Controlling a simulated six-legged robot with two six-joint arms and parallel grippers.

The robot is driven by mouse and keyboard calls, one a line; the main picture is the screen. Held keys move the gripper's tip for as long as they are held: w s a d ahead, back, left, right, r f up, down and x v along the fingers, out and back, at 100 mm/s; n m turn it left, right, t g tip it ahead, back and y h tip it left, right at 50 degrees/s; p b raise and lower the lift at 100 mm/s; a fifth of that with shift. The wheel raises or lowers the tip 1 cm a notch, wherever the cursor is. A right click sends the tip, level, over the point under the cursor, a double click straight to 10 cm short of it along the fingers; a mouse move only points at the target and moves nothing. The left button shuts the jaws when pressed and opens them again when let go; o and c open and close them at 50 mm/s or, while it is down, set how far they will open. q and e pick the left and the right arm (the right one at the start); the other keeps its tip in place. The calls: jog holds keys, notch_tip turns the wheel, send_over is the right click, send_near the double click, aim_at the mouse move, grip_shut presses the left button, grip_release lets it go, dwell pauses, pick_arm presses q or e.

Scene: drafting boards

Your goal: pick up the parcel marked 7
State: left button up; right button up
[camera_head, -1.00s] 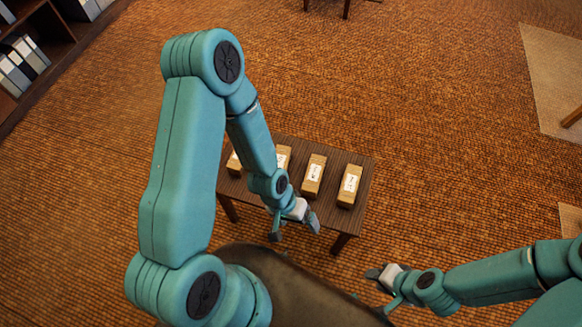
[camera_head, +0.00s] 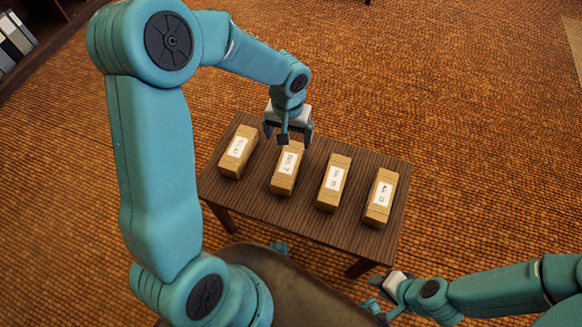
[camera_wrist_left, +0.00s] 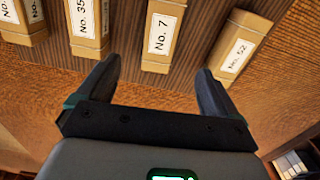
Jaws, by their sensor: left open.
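The parcel marked 7 (camera_head: 287,172) is a long tan box with a white label. It lies second from the left in a row on the small dark table (camera_head: 245,196). In the left wrist view the No. 7 parcel (camera_wrist_left: 162,38) is ahead of the fingers, between their lines. My left gripper (camera_head: 288,138) is open and empty, above the table near that parcel's far end, partly covering it. My right gripper (camera_head: 374,293) is low at the right, off the table's near right corner; its finger gap is unclear.
The No. 52 parcel (camera_wrist_left: 241,45) is on one side of No. 7 and the No. 35 parcel (camera_wrist_left: 88,28) on the other. Another parcel (camera_head: 381,198) lies at the row's right end. Gaps separate the parcels. A shelf (camera_head: 45,30) stands far left. The carpet around is clear.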

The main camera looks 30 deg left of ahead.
aim_at(288, 163)
pick_arm(q)
notch_tip(288, 163, down, 10)
jog(key=b, duration=0.2)
jog(key=shift+f+b, duration=0.2)
jog(key=shift+b, duration=0.15)
jog(key=shift+s+f, duration=0.15)
jog(key=shift+f, duration=0.25)
notch_tip(288, 163, down, 5)
jog(key=shift+f+b, duration=0.1)
jog(key=shift+b, duration=0.85)
jog(key=c, duration=1.4)
